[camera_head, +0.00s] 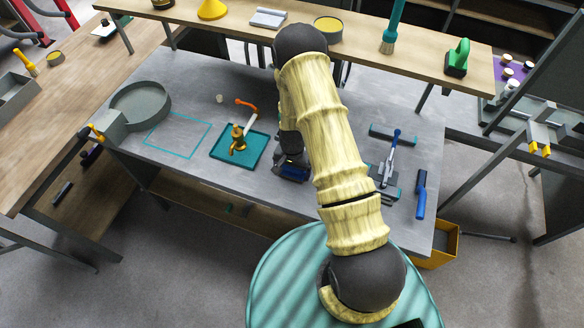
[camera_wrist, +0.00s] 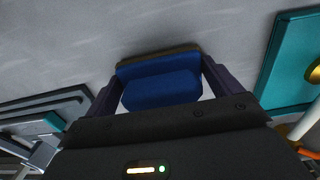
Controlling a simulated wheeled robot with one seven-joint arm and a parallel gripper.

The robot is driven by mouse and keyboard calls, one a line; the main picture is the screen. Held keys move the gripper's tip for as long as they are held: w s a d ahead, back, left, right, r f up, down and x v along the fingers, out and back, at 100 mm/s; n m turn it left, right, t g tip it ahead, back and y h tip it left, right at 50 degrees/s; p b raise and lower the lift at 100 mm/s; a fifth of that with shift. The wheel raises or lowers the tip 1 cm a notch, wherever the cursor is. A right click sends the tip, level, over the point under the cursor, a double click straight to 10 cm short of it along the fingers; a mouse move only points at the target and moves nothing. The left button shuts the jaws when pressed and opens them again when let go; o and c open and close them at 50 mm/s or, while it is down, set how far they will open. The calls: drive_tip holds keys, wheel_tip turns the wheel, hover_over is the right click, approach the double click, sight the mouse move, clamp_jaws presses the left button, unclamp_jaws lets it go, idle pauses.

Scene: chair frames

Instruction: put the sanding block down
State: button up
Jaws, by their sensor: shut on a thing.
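The sanding block (camera_wrist: 160,88) is blue with a brown layer along its far edge. It sits between the two dark fingers of my gripper (camera_wrist: 160,80) in the wrist view, and the fingers are shut on it. The bench surface lies close beyond the block in the wrist view. I cannot tell whether the block touches it.
The teal tray (camera_head: 250,149) holds a brass fitting (camera_head: 238,140). A teal outlined square (camera_head: 178,135) on the bench is empty, with a round grey dish (camera_head: 140,103) behind it. A raised shelf (camera_head: 400,58) runs behind.

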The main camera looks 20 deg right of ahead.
drive_tip(key=shift+s+a+f+b, duration=0.1)
drive_tip(key=shift+s+f+b, duration=0.2)
drive_tip(key=shift+f+b, duration=0.35)
drive_tip(key=o, duration=0.7)
drive_tip(key=shift+a, duration=0.1)
drive_tip(key=shift+o, duration=0.2)
drive_tip(key=shift+s, duration=0.15)
drive_tip(key=shift+r+p, duration=0.55)
drive_tip(key=shift+p, duration=0.05)
drive_tip(key=shift+w+d+r+b, duration=0.1)
drive_tip(key=shift+w+d+b, duration=0.1)
drive_tip(key=shift+w+b, duration=0.15)
wheel_tip(320, 180, up, 12)
drive_tip(key=b, duration=0.3)
